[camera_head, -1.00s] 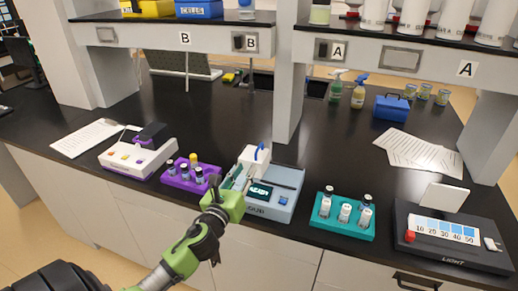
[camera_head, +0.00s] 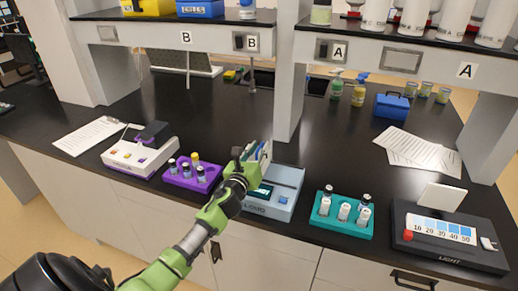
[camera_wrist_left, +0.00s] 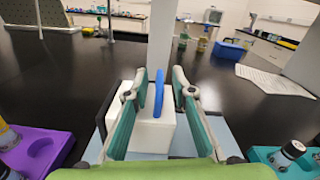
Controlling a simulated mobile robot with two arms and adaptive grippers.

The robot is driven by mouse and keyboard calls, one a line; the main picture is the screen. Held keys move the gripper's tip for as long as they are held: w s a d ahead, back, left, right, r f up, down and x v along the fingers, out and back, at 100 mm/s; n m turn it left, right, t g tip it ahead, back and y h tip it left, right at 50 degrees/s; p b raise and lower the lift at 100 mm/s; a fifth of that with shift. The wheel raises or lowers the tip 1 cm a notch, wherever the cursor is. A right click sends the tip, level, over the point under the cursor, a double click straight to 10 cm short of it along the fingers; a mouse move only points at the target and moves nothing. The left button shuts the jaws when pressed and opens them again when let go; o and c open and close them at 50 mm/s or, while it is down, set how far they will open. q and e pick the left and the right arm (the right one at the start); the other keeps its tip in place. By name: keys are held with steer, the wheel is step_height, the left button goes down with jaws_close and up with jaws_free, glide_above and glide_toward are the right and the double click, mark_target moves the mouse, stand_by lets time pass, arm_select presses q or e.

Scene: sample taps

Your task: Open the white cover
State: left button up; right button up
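The white cover (camera_wrist_left: 152,134) is a box-shaped lid on the light blue device (camera_head: 289,176). It has an upright blue handle (camera_wrist_left: 159,93). My left gripper (camera_wrist_left: 159,78) is open, one finger on each side of the handle. Gaps show between the fingers and the handle in the left wrist view. In the head view, my left gripper (camera_head: 258,151) is over the device and hides most of the cover. The cover appears down. My right gripper is not in view.
A purple rack (camera_head: 190,178) with vials stands left of the device, and a teal rack (camera_head: 343,216) with vials stands right of it. A white instrument (camera_head: 138,157) is farther left and a dark light box (camera_head: 450,239) farther right. The counter behind is mostly clear.

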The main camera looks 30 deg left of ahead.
arm_select(q)
jaws_close()
steer(key=d, duration=0.2)
steer(key=w+d, duration=0.1)
steer(key=d, duration=0.2)
steer(key=w+d, duration=0.1)
steer(key=d, duration=0.2)
jaws_free()
